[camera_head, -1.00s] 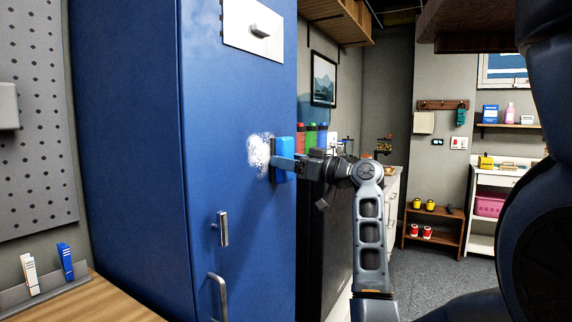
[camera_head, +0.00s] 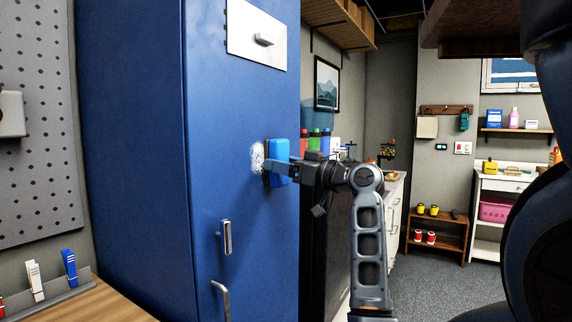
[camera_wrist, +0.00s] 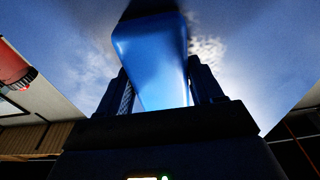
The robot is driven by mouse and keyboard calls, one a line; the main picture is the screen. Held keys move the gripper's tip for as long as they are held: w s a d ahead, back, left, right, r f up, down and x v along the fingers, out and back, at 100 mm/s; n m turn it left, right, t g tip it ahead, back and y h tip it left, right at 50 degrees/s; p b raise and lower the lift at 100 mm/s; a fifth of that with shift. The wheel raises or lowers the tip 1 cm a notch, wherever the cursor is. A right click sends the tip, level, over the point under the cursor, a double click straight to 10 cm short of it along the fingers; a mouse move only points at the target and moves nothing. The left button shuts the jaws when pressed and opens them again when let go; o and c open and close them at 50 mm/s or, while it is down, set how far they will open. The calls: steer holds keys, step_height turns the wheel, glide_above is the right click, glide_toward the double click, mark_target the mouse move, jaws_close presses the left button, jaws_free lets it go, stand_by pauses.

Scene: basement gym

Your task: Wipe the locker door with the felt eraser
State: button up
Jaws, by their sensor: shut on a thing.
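The blue locker door (camera_head: 240,120) stands left of centre in the head view. A white smudge (camera_head: 257,157) marks it at mid height, just left of the eraser. The felt eraser (camera_head: 279,161) has a blue body and a dark pad facing the door. It also fills the middle of the wrist view (camera_wrist: 152,60), with part of the white smudge (camera_wrist: 208,48) beside it. My gripper (camera_head: 284,169) is shut on the eraser and holds it against or very close to the door. Its two fingers show on either side of the eraser in the wrist view (camera_wrist: 160,92).
A metal handle (camera_head: 226,237) and a second handle (camera_head: 220,298) stick out of the door below the eraser. A white cabinet (camera_head: 392,215) stands behind my arm.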

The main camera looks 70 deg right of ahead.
mark_target(261, 156)
steer(key=shift+w+a, duration=0.25)
steer(key=shift+a, duration=0.75)
steer(key=shift+w+a, duration=0.2)
steer(key=shift+a, duration=0.75)
steer(key=shift+a, duration=0.1)
steer(key=shift+w+a, duration=0.3)
steer(key=shift+a, duration=0.6)
steer(key=shift+w+a, duration=0.3)
steer(key=shift+a, duration=0.55)
steer(key=shift+a+r+p, duration=0.15)
steer(key=shift+r+p, duration=0.75)
steer(key=shift+s+d+f+b, duration=0.1)
steer(key=shift+s+d+b, duration=0.25)
steer(key=shift+d, duration=0.65)
steer(key=shift+s+d+b, duration=0.2)
steer(key=shift+s+d, duration=0.1)
steer(key=shift+d, duration=0.7)
steer(key=shift+s+d+b, duration=0.2)
steer(key=shift+d+b, duration=0.05)
steer(key=shift+d, duration=0.75)
steer(key=shift+s+d+b, duration=0.15)
steer(key=shift+d+b, duration=0.05)
steer(key=shift+d, duration=0.8)
steer(key=shift+s+d+b, duration=0.25)
steer(key=shift+s+d, duration=0.05)
steer(key=shift+d, duration=0.65)
steer(key=shift+s+d+b, duration=0.25)
steer(key=shift+d, duration=0.7)
steer(key=shift+s, duration=0.15)
